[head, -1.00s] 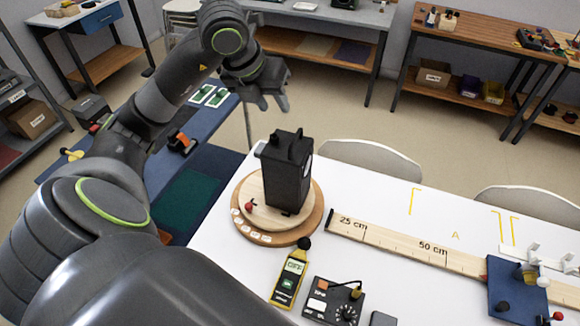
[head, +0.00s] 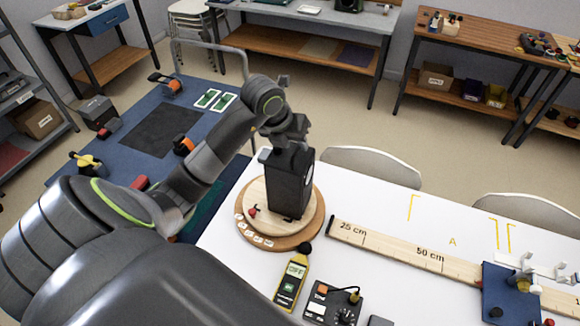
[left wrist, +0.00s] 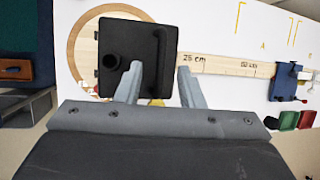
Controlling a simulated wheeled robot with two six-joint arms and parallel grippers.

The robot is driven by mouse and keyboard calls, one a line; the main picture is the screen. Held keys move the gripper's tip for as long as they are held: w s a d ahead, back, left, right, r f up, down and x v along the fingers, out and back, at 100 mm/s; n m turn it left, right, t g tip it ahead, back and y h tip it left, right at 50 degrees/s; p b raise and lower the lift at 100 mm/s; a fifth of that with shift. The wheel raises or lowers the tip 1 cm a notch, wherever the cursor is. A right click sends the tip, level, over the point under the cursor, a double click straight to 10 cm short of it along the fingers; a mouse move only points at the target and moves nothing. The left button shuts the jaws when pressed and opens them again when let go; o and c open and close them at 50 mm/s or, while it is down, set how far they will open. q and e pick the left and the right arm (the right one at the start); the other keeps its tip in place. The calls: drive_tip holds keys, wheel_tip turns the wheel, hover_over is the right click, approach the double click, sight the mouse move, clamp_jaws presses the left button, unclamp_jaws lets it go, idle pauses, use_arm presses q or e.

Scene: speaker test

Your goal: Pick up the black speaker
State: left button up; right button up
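The black speaker (head: 290,185) stands upright on a round wooden turntable (head: 247,217) at the table's left end. In the left wrist view its top (left wrist: 122,58) shows from above, with a round dark knob at left and a raised dark part, perhaps a handle, near its right edge. My left gripper (head: 287,145) is just above the speaker, covering part of its top. In the left wrist view my left gripper (left wrist: 163,75) has its fingers apart, one over the speaker's top and one past its right edge. Contact cannot be told. My right gripper is out of view.
A yellow meter (head: 290,283) and a black control box (head: 332,303) lie in front of the turntable. A wooden ruler (head: 400,247) runs right to a blue block (head: 508,290). Chairs (head: 372,165) stand behind the white table. The table beyond the ruler is mostly clear.

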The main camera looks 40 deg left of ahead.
use_arm(q)
drive_tip(key=shift+x, duration=1.15)
clamp_jaws()
idle(0.5)
drive_tip(key=shift+w+r, duration=0.15)
